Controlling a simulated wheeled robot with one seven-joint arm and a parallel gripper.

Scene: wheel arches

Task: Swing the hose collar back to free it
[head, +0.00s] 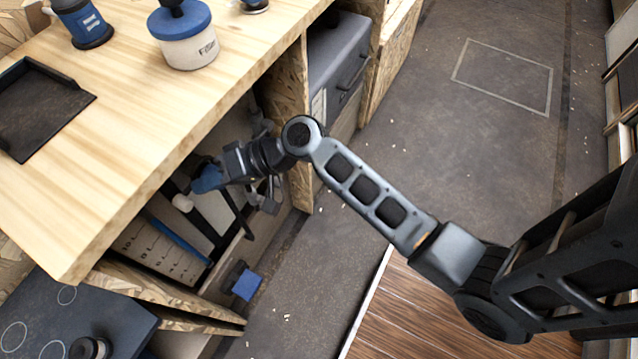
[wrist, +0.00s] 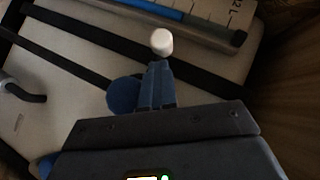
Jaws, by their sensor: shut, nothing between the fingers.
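My gripper (wrist: 158,68) is shut and empty, its narrow blue-grey fingers pointing at a small white knob (wrist: 162,41) in the wrist view. Contact between them cannot be told. A round blue part (wrist: 122,95) sits just left of the fingers, partly hidden by them; I cannot tell if it is the hose collar. In the head view my gripper (head: 204,181) reaches under the worktop edge, near the white knob (head: 182,203). A dark curved hose (head: 240,216) hangs beside it. A dark hose end (wrist: 22,92) also shows at the left in the wrist view.
A pale tank with dark straps (wrist: 60,75) and a marked scale with a blue strip (wrist: 205,12) lies under the wooden worktop (head: 125,130). A blue block (head: 245,284) sits low in front of the cabinet. Open grey floor (head: 440,130) lies to the right.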

